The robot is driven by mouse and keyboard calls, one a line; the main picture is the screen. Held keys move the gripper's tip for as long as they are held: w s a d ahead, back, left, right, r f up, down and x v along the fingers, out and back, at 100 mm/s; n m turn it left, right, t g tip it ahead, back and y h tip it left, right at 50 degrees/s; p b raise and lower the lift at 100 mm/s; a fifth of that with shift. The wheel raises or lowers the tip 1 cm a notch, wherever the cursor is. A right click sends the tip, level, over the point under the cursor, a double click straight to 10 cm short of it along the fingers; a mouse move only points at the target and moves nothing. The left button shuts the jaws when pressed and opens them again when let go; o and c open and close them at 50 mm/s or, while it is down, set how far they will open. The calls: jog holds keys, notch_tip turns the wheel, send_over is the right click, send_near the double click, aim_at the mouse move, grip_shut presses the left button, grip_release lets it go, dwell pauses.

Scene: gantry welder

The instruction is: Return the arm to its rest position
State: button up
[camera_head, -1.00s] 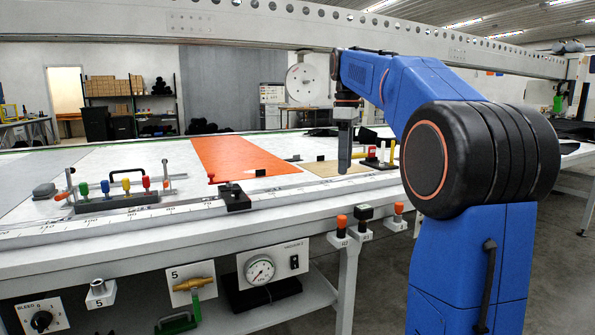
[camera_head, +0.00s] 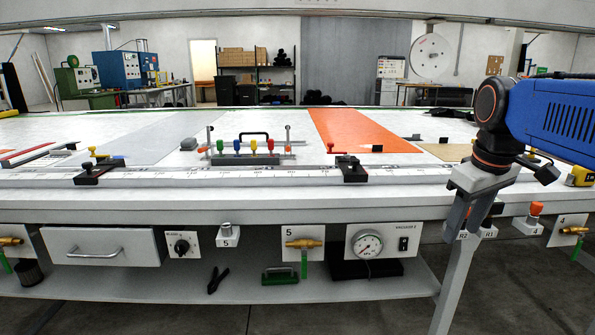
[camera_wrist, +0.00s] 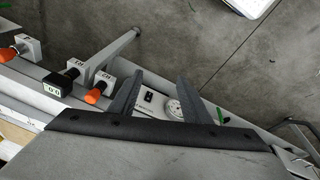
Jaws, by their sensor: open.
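My gripper (camera_head: 466,228) hangs at the right of the head view, pointing down in front of the table's front edge. Its two grey fingers also show in the wrist view (camera_wrist: 160,78), spread apart with nothing between them. My blue arm reaches in from the right edge of the head view, above the table. Most of the arm lies outside the frame.
The long white table (camera_head: 250,202) fills the middle, with a scale rail, colored clamps (camera_head: 254,148) and an orange sheet (camera_head: 350,129). Below are a pressure gauge (camera_head: 367,243) and a drawer (camera_head: 104,247). In the wrist view, orange-knobbed holders (camera_wrist: 100,88) stand left of the fingers.

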jog(key=s+a+f+m+t, duration=0.1)
jog(key=s+a+f+m, duration=0.1)
jog(key=s+f, duration=0.5)
jog(key=s+a+f+m+t, duration=0.1)
jog(key=s+a+f+m, duration=0.1)
jog(key=s+f, duration=0.4)
notch_tip(320, 180, down, 4)
jog(key=shift+s+a+f, duration=0.2)
jog(key=shift+s+a, duration=0.1)
jog(key=shift+s, duration=0.05)
